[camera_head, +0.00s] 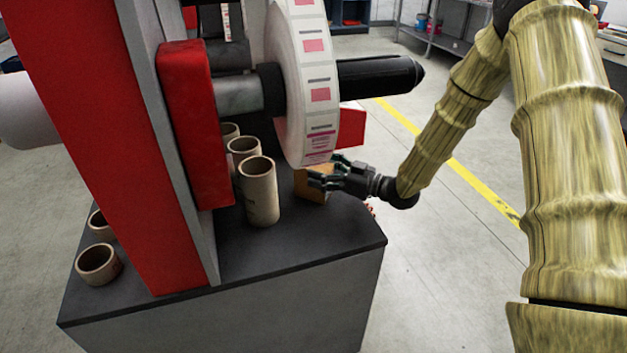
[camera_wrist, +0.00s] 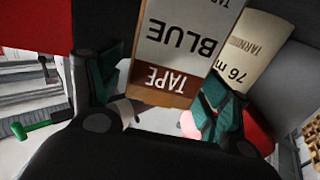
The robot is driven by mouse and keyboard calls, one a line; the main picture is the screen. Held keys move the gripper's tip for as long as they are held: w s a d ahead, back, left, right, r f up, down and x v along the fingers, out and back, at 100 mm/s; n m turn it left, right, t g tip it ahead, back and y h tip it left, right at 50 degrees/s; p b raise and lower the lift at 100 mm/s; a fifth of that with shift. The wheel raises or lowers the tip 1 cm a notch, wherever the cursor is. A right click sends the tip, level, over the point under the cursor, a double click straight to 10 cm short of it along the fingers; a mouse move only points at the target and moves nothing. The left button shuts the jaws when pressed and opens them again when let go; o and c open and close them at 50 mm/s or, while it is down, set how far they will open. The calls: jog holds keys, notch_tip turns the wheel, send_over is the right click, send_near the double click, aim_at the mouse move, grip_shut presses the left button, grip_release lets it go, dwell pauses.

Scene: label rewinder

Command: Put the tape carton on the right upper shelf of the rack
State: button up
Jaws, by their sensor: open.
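The tape carton (camera_head: 309,190) is a small brown box on the dark top of the machine's base, below the label roll. In the wrist view the carton (camera_wrist: 180,40) shows a white label reading BLUE and a brown band reading TAPE. My gripper (camera_head: 322,179) is at the carton in the head view, covering part of it. In the wrist view my gripper (camera_wrist: 163,92) is open, with one green-padded finger at each side of the carton's near end. I cannot tell whether either finger touches it. I cannot tell which background shelving is the task's rack.
A label roll (camera_head: 312,80) on a black spindle (camera_head: 378,75) hangs just above my gripper. Cardboard cores (camera_head: 259,190) stand left of the carton; one core (camera_wrist: 255,50) is close to my right finger. Metal shelving (camera_head: 440,40) stands far back. The floor at right is clear.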

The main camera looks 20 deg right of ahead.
jog(key=shift+x, duration=1.4)
jog(key=c, duration=1.3)
jog(key=shift+r, duration=0.1)
jog(key=shift+c, duration=0.8)
